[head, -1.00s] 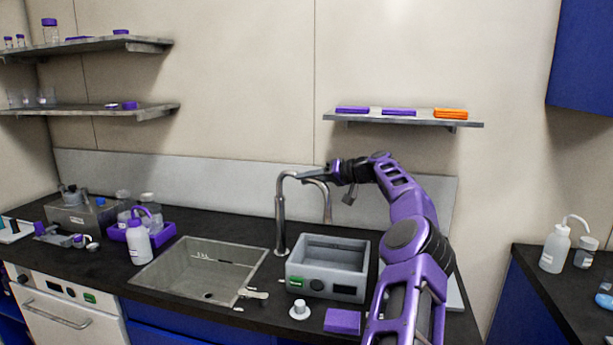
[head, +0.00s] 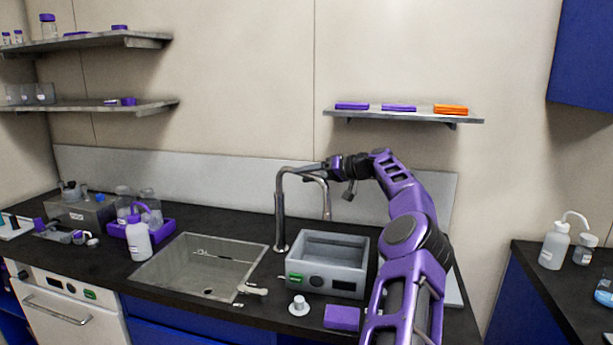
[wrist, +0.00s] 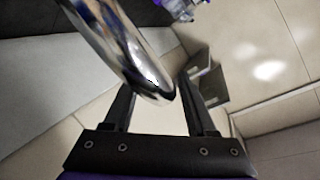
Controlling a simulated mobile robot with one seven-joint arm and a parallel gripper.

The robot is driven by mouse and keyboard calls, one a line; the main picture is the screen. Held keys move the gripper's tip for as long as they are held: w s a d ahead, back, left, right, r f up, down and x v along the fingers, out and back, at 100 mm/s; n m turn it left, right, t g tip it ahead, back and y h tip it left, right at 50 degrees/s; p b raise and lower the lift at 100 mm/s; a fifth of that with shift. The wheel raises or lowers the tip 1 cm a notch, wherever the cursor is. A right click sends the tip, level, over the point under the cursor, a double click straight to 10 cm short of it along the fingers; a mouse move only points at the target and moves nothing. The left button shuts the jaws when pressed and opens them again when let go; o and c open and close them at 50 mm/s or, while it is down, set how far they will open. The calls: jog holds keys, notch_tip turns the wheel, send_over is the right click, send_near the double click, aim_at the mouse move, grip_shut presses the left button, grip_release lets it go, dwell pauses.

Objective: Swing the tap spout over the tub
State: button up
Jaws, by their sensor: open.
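The chrome tap (head: 279,215) stands behind the gap between the sink and the grey tub (head: 326,284). Its curved spout reaches right, and the down-turned end (head: 327,203) appears above the tub's back rim in the head view; its exact depth over the tub is hard to tell. My gripper (head: 312,169) is open at the top of the spout, coming from the right. In the wrist view the shiny spout (wrist: 125,50) runs down between the two spread fingers of my gripper (wrist: 158,90). Whether either finger touches it is unclear.
The sink (head: 200,268) lies left of the tub. A purple block (head: 342,318) and a small white knobbed piece (head: 299,306) sit before the tub. A shelf (head: 400,115) hangs above my arm. A purple tray with bottles (head: 168,230) stands left of the sink.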

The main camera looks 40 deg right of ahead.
jog(key=v, duration=1.7)
jog(key=shift+s+d+r, duration=0.1)
jog(key=shift+s+d, duration=0.05)
